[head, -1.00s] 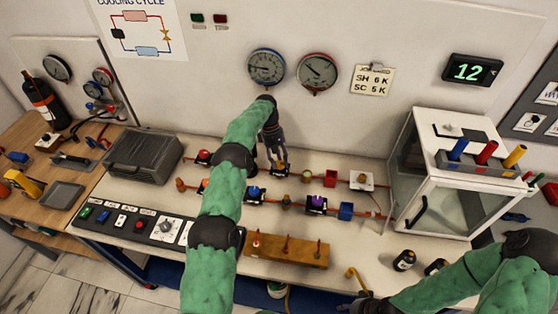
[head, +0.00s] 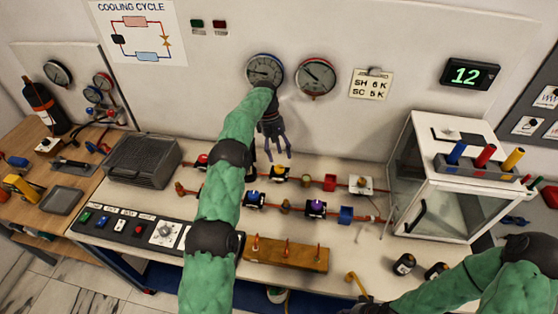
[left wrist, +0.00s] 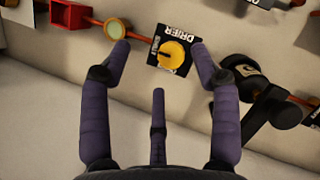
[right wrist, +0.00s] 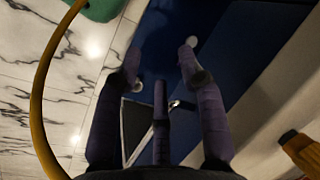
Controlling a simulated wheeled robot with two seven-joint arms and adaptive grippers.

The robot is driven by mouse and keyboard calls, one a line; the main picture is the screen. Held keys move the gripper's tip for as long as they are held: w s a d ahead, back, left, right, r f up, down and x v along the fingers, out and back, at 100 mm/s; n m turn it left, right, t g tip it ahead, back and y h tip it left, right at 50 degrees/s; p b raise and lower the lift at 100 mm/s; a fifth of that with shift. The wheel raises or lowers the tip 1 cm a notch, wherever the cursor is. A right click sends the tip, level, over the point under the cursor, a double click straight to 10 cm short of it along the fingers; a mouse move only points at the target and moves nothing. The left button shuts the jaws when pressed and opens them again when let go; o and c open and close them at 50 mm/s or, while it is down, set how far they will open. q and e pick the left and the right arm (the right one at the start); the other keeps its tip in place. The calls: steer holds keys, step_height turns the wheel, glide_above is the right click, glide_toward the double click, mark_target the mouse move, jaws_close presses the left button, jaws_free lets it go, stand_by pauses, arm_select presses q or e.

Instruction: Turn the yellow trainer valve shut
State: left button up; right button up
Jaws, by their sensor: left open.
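The yellow valve knob (left wrist: 172,54) sits on a black plate lettered DRIER in the left wrist view. The knob has a dark mark pointing to the lower right side of the plate. In the head view the yellow valve (head: 280,169) is on the back pipe line of the bench. My left gripper (head: 274,154) is open and empty, above and behind the valve. In the left wrist view its fingertips (left wrist: 160,46) are on either side of the plate, apart from the knob. My right gripper (right wrist: 160,55) is open and empty, low by the bench's front.
Other valves (head: 254,197) stand on the front pipe line. A red block (head: 330,182) and a round sight glass (left wrist: 115,28) are beside the drier. A black valve handle (left wrist: 265,110) is close to the left gripper. A clear-sided cabinet (head: 440,190) stands to the right.

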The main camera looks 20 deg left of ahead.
arm_select(q)
steer(key=shift+r, duration=1.05)
